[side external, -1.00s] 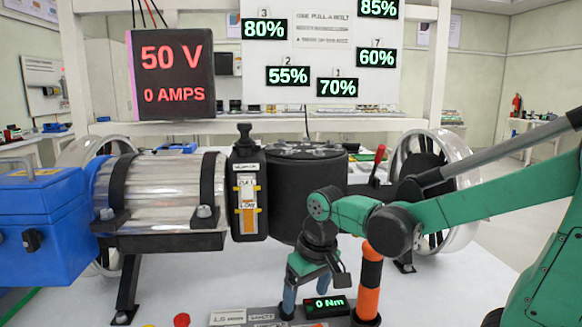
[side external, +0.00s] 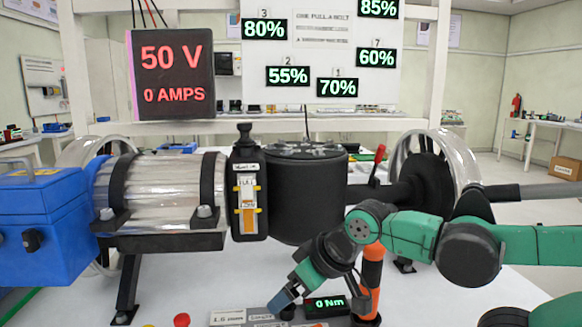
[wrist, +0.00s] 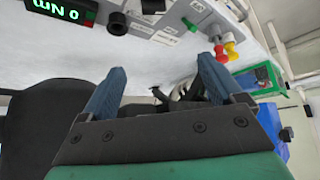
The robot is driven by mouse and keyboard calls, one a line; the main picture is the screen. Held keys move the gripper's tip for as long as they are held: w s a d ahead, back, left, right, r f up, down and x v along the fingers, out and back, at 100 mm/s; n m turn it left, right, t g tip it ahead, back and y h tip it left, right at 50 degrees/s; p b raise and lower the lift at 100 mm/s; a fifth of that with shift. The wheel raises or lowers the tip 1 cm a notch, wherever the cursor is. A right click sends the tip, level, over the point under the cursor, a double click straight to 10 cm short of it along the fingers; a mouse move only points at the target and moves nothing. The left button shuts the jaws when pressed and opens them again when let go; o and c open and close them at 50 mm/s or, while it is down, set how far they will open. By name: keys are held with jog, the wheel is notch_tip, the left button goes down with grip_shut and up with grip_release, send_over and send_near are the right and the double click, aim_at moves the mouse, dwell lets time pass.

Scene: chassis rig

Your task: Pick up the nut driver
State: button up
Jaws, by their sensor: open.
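An upright orange-and-black tool (side external: 372,274), which looks like the nut driver, stands at the right end of the bench unit with the green "0 Nm" display (side external: 327,302). My wrist partly covers it in the side view. I cannot make it out in the wrist view. My gripper (side external: 283,299) is tilted down and to the left, just left of the display and apart from the tool. In the wrist view my gripper (wrist: 158,84) has its two blue fingers spread, with nothing between them.
A blue box (side external: 40,225) is at the left. Red and yellow knobs (wrist: 226,50) show in the wrist view. White table is clear at the front right.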

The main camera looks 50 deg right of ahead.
aim_at(372, 258)
jog(key=s+d+r+n+g+h, duration=0.1)
jog(key=s+d+n+h, duration=0.1)
jog(key=n+h, duration=0.2)
jog(key=s+d+r+n+g+h, duration=0.1)
jog(key=s+d+n+g+h, duration=0.1)
jog(key=n+h, duration=0.3)
jog(key=s+d+r+n+g+h, duration=0.1)
jog(key=s+d+n+h, duration=0.2)
jog(key=n, duration=0.8)
jog(key=shift+s+r+g+h, duration=0.2)
jog(key=shift+g+h, duration=0.1)
jog(key=shift+h, duration=0.6)
jog(key=shift+x, duration=2.8)
grip_shut()
